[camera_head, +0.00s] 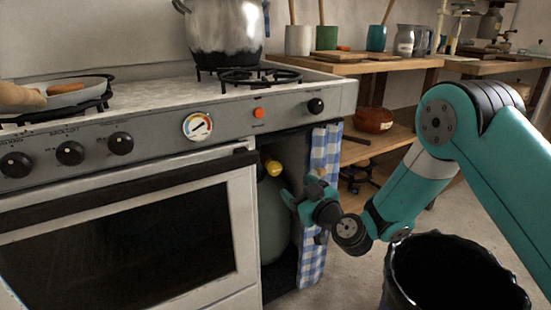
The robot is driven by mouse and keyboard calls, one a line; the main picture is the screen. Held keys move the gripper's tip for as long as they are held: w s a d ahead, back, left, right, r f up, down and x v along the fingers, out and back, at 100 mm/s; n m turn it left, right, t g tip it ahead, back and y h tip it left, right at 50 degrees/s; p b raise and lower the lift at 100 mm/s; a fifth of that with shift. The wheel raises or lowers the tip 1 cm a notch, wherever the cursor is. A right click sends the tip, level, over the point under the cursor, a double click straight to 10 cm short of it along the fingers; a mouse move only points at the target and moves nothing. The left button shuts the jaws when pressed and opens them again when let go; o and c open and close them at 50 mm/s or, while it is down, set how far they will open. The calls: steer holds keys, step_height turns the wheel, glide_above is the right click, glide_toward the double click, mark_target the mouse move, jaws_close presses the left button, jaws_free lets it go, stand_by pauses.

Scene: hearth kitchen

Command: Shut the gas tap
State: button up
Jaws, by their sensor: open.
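The gas tap is a yellow valve (273,168) on top of a green gas bottle (272,220). The bottle stands in the open compartment at the right end of the stove, partly hidden by the oven's side and my arm. My gripper (302,194) is open and close to the right of the yellow valve, at the compartment's opening. It looks empty, and I see no contact with the valve. I cannot tell whether the tap is turned on or off.
A blue checked curtain (320,160) hangs at the compartment's right edge, behind my gripper. The stove (200,150) carries a large pot (225,35) and a pan (75,92). A black bin (395,275) stands below my arm. Wooden shelves (375,65) hold jars and cups.

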mark_target(277, 170)
steer(key=p+x, duration=0.1)
steer(key=x, duration=0.9)
steer(key=shift+f, duration=0.1)
steer(key=shift+w+a, duration=0.4)
steer(key=shift+w, duration=0.1)
